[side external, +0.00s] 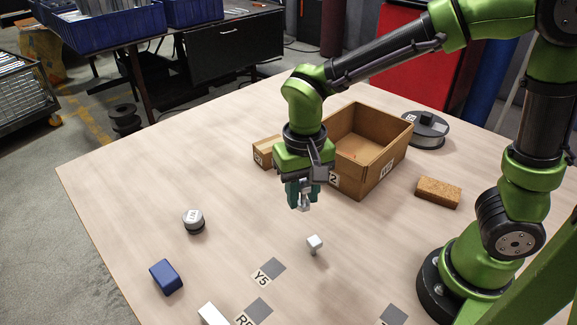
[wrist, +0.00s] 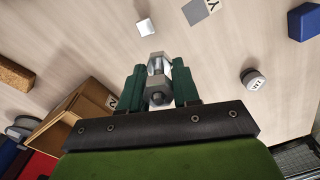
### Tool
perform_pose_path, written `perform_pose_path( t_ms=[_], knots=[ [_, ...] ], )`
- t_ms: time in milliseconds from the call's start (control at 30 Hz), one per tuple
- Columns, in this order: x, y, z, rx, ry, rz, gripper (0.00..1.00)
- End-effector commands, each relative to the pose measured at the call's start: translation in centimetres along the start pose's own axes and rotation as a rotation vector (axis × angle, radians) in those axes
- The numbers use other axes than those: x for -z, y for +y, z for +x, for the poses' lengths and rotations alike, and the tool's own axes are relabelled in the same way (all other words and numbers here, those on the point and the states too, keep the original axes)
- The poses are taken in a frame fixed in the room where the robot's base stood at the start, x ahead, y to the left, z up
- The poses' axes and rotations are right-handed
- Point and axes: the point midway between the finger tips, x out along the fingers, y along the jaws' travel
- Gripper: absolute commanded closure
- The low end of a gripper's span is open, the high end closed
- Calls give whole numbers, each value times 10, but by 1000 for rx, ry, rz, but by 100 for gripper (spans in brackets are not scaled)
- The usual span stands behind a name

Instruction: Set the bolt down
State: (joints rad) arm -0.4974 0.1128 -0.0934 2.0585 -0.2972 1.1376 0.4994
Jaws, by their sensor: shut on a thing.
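A grey metal bolt (side external: 304,204) is held between the green fingers of my gripper (side external: 302,195). In the wrist view the bolt (wrist: 158,79) sits between both fingertips of my gripper (wrist: 158,85), with a hexagonal end facing the camera. My gripper is shut on it and points down. The bolt appears to be above the table, in front of the cardboard box; its exact height is hard to tell. The fingers hide part of its sides.
A small pale block (side external: 314,244) stands on the table (side external: 120,185) near the gripper. An open cardboard box (side external: 385,165), a smaller carton (side external: 264,152), a cork-brown block (side external: 438,192), a spool (side external: 428,130), a grey round weight (side external: 193,221) and a blue block (side external: 166,277) lie around. Grey square (side external: 273,267) is labelled Y5.

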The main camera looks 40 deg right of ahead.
Motion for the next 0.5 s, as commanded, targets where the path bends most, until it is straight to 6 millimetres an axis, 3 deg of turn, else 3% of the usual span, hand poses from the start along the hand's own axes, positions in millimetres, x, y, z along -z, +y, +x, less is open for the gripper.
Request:
perform_pose_path(
  t_ms=[100,300,400,500],
  knots=[
    [-27,-27,0,1,0,26,100],
    [-66,-56,0,1,0,82,100],
    [-81,-65,0,1,0,103,100],
    [-79,-63,18,-4,-1,110,100]
  ],
)
